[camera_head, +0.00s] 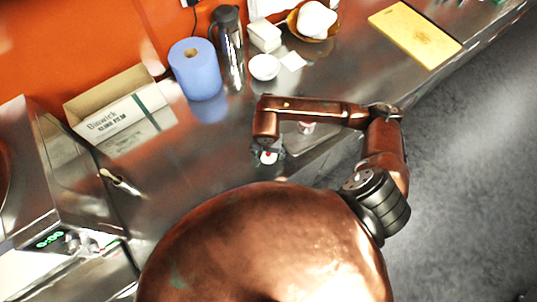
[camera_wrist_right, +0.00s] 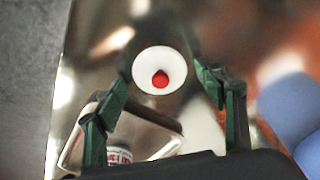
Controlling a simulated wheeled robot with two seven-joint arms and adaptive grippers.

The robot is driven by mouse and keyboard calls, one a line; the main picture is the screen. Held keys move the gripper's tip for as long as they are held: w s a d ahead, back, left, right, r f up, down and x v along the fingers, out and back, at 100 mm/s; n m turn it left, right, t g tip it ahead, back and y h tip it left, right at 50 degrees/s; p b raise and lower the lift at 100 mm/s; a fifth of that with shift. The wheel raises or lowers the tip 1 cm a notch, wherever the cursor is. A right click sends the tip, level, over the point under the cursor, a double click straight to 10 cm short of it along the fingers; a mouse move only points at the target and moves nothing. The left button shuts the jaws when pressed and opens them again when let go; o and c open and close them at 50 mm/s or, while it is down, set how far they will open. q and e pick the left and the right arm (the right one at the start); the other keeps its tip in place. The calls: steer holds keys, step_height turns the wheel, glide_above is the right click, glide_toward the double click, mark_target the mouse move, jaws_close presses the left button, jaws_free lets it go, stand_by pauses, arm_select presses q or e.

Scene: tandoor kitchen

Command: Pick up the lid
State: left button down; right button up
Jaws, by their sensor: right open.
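The lid looks like a small white round piece with a red knob or tip in its middle. It shows in the right wrist view (camera_wrist_right: 144,64), beyond and between the fingertips, and in the head view (camera_head: 268,157) on or just above the steel counter. My right gripper (camera_wrist_right: 163,85) is open, with one dark finger to each side and nothing between them. In the head view the right gripper (camera_head: 267,152) is small and partly hides the lid. I cannot tell what lies under the lid. My left gripper is not in view.
A metal tray (camera_wrist_right: 154,146) with a small labelled jar (camera_wrist_right: 119,157) lies close to the left finger. A blue paper roll (camera_head: 197,72), a steel flask (camera_head: 229,45), a white bowl (camera_head: 264,67) and a carton (camera_head: 122,118) stand farther back. A yellow board (camera_head: 414,35) lies at the right.

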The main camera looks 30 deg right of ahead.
steer(key=shift+c, duration=0.5)
steer(key=shift+s+f, duration=0.1)
steer(key=c, duration=1.6)
